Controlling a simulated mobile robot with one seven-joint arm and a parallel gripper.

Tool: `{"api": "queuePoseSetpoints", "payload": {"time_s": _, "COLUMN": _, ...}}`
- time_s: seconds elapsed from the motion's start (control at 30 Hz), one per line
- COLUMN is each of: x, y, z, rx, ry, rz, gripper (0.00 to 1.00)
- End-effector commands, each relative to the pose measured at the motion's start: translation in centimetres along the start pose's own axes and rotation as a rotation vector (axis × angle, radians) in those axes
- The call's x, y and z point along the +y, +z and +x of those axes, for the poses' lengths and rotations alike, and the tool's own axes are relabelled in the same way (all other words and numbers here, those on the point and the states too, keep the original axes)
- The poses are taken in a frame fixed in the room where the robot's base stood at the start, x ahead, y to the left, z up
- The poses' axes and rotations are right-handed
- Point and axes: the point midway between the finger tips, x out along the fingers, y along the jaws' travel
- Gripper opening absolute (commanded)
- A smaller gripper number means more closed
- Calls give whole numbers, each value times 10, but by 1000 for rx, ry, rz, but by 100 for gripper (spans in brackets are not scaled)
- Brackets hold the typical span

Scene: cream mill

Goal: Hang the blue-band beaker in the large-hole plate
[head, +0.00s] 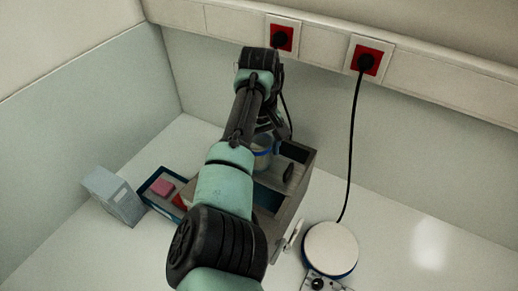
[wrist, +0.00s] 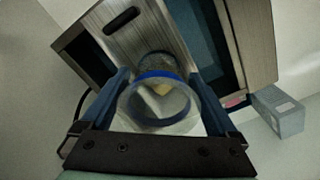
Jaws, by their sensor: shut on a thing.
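The blue-band beaker (wrist: 157,103) is clear, with a blue ring around it. In the wrist view it sits between the two fingers of my gripper (wrist: 160,100), which is shut on it. I look into its open mouth. In the head view the beaker (head: 262,158) shows beside my arm, above the wooden box. A brownish plate (wrist: 145,35) with a dark slot lies beyond the beaker in the wrist view. The beaker covers part of this plate, so I cannot tell whether it is in a hole or above it. My arm hides much of the box in the head view.
The wooden box (head: 304,160) has open bays beside the plate. A dark tray (head: 158,204) with a pink block (head: 163,188) and a grey carton (head: 114,196) stand at left. A round hotplate (head: 330,249) with a black cable stands at right. The bench's right side is clear.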

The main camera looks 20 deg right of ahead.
Motion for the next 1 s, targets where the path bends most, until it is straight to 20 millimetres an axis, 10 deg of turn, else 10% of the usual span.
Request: {"api": "queuePoseSetpoints", "payload": {"time_s": 1.0, "x": 0, "y": 0, "z": 13, "rx": 0, "ry": 0, "rz": -1, "gripper": 38}}
